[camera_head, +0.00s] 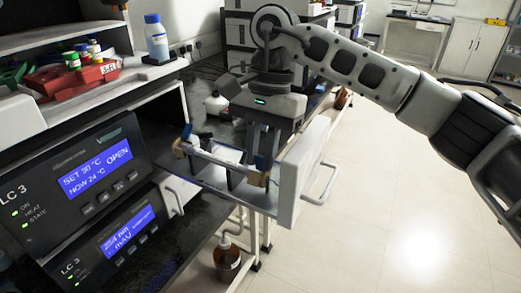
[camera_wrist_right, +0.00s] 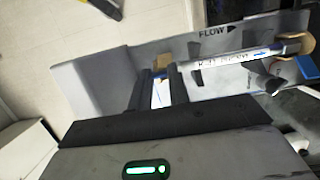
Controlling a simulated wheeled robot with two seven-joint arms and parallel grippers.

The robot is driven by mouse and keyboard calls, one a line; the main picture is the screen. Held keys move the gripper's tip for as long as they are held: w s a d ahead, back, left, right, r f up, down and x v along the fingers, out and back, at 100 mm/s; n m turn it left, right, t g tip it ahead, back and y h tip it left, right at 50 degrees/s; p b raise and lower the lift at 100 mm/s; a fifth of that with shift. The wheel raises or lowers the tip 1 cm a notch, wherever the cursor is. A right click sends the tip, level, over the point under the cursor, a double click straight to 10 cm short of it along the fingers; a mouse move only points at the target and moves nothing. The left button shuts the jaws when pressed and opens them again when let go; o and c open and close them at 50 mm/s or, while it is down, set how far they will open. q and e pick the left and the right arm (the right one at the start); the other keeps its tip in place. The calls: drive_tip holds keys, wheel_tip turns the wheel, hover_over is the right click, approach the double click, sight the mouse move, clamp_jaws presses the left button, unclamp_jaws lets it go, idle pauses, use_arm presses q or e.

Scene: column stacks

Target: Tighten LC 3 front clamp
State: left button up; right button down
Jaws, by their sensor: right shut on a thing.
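The LC 3 unit (camera_head: 85,180) stands at the left with its drawer (camera_head: 300,172) pulled out. A white column (camera_head: 220,162) lies across the drawer, with tan end fittings; the front fitting (camera_head: 257,179) is near the drawer front. The blue front clamp (camera_head: 260,162) is beside this fitting; a blue and white piece of it (camera_wrist_right: 160,93) shows between my fingers in the right wrist view. My right gripper (camera_head: 263,152) reaches down from above and is shut on the front clamp. The other blue clamp (camera_head: 187,132) is at the column's far end. My left gripper is not in view.
The upper LC 3 display (camera_head: 97,173) reads SET 30 °C, NOW 24 °C, OPEN. A red tray (camera_head: 72,80) and a blue-capped bottle (camera_head: 156,38) sit on the shelf above. A brown bottle (camera_head: 227,258) stands below the drawer. Open floor lies at the right.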

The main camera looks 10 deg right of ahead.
drive_tip(key=c, duration=1.4)
unclamp_jaws()
drive_tip(key=shift+o, duration=0.4)
drive_tip(key=shift+r, duration=0.1)
drive_tip(key=shift+w+r, duration=0.15)
drive_tip(key=shift+r, duration=0.1)
drive_tip(key=p+v, duration=0.1)
drive_tip(key=v, duration=1.4)
drive_tip(key=shift+r+p, duration=0.2)
drive_tip(key=shift+p, duration=0.1)
